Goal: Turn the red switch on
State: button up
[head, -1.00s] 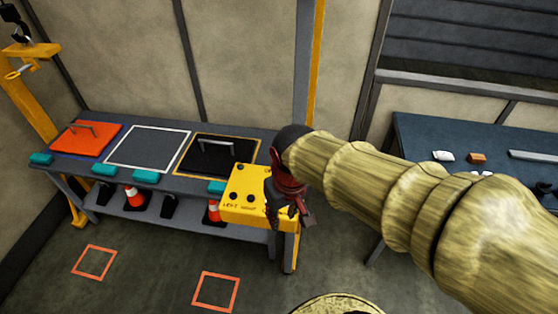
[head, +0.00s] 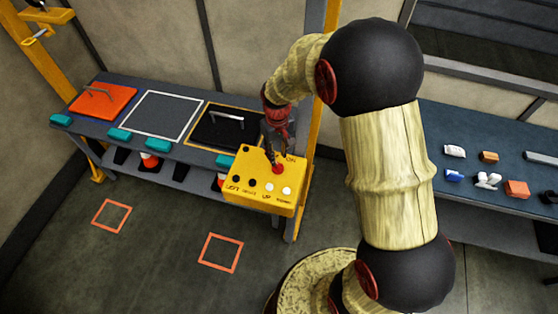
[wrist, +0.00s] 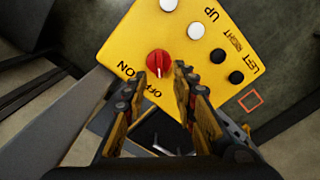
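The yellow control box (head: 262,203) has a round red switch (head: 278,169) on its top face. In the wrist view the red switch (wrist: 158,60) has a white mark that points down the picture, toward the OFF lettering; the ON lettering is to its left. My gripper (head: 274,157) is above the box, pointing down at the switch. In the wrist view my gripper (wrist: 160,77) is open, with one finger on each side of the switch's lower part. Nothing is between the fingers except the knob area. I cannot tell whether the fingertips touch it.
Black and white buttons (wrist: 196,30) sit beside the switch. Behind the box is a bench with an orange panel (head: 103,101) and a black panel (head: 224,127). A yellow post (head: 318,110) rises close by my arm. A blue table (head: 475,130) holds small parts at right.

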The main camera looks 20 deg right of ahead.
aim_at(278, 165)
jog(key=shift+d+f, duration=0.15)
jog(key=shift+f, duration=2.65)
jog(key=c, duration=0.3)
jog(key=c, duration=0.4)
grip_shut()
